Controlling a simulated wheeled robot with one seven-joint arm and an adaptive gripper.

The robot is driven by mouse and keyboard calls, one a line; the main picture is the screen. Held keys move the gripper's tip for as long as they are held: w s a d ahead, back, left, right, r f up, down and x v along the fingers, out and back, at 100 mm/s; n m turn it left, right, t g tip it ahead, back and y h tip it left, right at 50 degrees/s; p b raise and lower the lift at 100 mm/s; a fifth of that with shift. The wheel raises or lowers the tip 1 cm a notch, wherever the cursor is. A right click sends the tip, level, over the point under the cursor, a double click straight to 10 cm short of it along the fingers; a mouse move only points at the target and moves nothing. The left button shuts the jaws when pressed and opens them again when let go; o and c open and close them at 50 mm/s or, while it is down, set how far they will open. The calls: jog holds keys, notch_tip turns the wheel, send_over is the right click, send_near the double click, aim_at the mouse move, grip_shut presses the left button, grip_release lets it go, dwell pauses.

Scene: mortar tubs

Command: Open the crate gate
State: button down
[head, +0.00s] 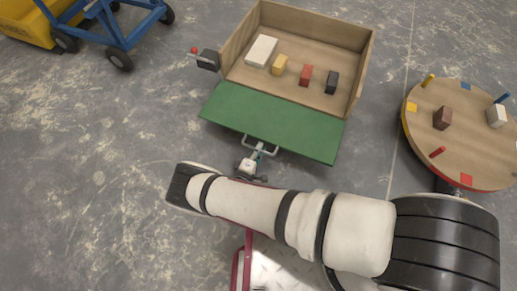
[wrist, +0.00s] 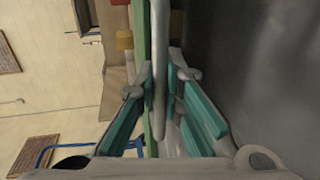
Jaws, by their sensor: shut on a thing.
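The wooden crate (head: 368,47) stands open at the top, ahead of my arm. Its green gate (head: 272,119) is swung down and outward on the near side, so the crate floor shows past it. I cannot tell its exact angle. The gate also shows edge-on in the wrist view (wrist: 138,30). A pale bar handle (head: 262,139) sits at the gate's outer edge. My gripper (head: 257,153) is at this handle, and in the wrist view (wrist: 160,85) its teal-padded fingers are shut on the bar (wrist: 159,45).
White (head: 262,50), yellow (head: 279,65), red (head: 305,75) and black (head: 331,82) blocks lie in the crate. A dark box with a red-knobbed lever (head: 207,59) is by its left side. A round table (head: 470,130) stands right, a blue cart (head: 115,30) upper left.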

jog(key=shift+g, duration=0.7)
jog(key=r+p, duration=0.1)
jog(key=r, duration=0.1)
jog(key=r+p, duration=0.1)
jog(key=r, duration=0.1)
jog(key=shift+w+d+r+p, duration=0.15)
jog(key=shift+w+p, duration=0.05)
jog(key=shift+p, duration=0.2)
jog(key=c, duration=1.7)
grip_release()
jog(key=shift+s, duration=0.1)
jog(key=v, duration=1.1)
jog(key=shift+s+r, duration=0.15)
jog(key=shift+s, duration=0.25)
